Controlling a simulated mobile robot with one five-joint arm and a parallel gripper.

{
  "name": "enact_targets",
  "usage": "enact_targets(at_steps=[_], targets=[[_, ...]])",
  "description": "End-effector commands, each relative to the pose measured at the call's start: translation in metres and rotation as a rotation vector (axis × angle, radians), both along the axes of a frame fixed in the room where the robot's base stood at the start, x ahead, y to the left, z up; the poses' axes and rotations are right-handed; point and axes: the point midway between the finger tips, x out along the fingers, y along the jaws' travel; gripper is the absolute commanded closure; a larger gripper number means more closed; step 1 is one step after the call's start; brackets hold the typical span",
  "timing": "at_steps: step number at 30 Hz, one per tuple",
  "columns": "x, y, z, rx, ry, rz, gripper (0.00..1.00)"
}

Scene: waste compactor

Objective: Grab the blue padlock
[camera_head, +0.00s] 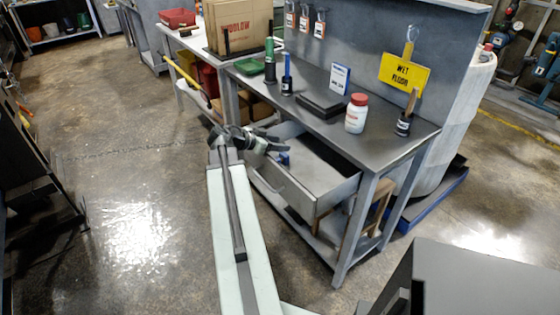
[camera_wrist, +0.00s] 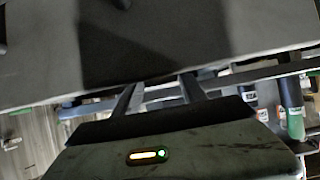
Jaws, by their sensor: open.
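A small blue object (camera_head: 284,158), which looks like the blue padlock, lies inside the open drawer (camera_head: 310,185) of the grey workbench, near its left end. My gripper (camera_head: 282,147) is over the drawer's left edge, just above and beside the blue object in the head view; I cannot tell whether they touch. In the wrist view the two fingers of my gripper (camera_wrist: 158,85) stand apart with nothing seen between them. A grey surface fills the upper part of that view, and I cannot make out the padlock there.
The workbench top (camera_head: 390,135) holds a white bottle with a red lid (camera_head: 356,114), a black flat box (camera_head: 321,105), a blue-handled tool (camera_head: 287,78) and a dark cup (camera_head: 403,125). A yellow sign (camera_head: 404,71) hangs behind.

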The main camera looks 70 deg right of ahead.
Motion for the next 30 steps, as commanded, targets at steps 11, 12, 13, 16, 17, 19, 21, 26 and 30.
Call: enact_targets(at_steps=[11,12,13,16,17,19,21,26,30], targets=[[-0.007,-0.021,-0.018,0.0,0.0,0.013,0.51],[-0.01,-0.026,-0.022,0.0,0.0,0.011,0.51],[-0.013,-0.03,-0.025,0.001,-0.001,0.011,0.51],[-0.02,-0.043,-0.034,0.001,0.0,0.014,0.51],[-0.023,-0.046,-0.035,0.001,0.0,0.013,0.51],[-0.025,-0.049,-0.036,0.001,0.0,0.014,0.51],[-0.025,-0.049,-0.034,0.001,0.0,0.015,0.51],[-0.025,-0.048,-0.033,0.001,0.0,0.016,0.68],[-0.024,-0.048,-0.033,0.001,0.0,0.016,1.0]])
